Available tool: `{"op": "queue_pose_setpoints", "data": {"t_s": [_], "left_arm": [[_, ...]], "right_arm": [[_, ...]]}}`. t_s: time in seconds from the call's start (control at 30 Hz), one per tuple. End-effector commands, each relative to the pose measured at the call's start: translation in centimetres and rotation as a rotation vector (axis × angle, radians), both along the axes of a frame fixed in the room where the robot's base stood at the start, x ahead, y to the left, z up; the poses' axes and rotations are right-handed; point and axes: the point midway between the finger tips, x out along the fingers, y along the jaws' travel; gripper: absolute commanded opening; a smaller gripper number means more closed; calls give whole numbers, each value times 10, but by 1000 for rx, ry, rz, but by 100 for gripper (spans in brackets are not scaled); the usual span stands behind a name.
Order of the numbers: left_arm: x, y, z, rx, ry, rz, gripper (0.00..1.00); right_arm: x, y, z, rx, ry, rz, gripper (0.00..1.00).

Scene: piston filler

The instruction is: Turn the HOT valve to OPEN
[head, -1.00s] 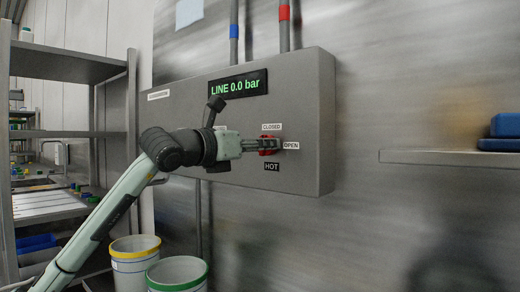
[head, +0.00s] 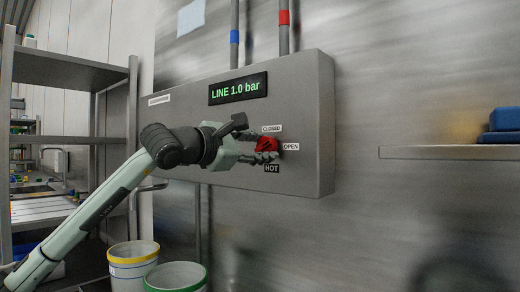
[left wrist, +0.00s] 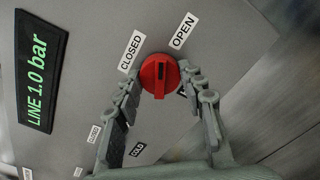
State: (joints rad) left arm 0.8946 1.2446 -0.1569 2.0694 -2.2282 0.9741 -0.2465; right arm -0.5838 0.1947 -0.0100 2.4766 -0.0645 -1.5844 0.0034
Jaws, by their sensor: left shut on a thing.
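The red HOT valve knob (head: 266,144) is on the front of the grey wall panel, with the CLOSED label (head: 271,128) above it and the OPEN label (head: 291,146) to its right. The HOT label (head: 271,168) is below. My left gripper (head: 264,150) has its fingers on either side of the knob and is shut on it. In the left wrist view the knob (left wrist: 160,75) sits between the fingertips, and its dark bar runs up and down, toward the gap between CLOSED and OPEN. The display (head: 238,88) reads LINE 1.0 bar. My right gripper is not in view.
The grey panel (head: 300,100) stands out from the metal wall, with pipes banded blue and red above it. Shelving (head: 65,65) is at left. Buckets (head: 133,265) stand below. A wall shelf (head: 430,153) with blue items (head: 503,125) is at right.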

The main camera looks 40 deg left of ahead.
Motion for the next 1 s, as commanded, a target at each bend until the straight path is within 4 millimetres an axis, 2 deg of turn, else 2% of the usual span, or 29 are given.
{"op": "queue_pose_setpoints", "data": {"t_s": [0.2,0.5,1.0], "left_arm": [[0,0,0,193,-15,0,11],[0,0,1,390,-31,-1,11],[0,-1,0,496,-40,-1,11]], "right_arm": [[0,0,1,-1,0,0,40],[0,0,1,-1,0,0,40],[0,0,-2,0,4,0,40]]}}
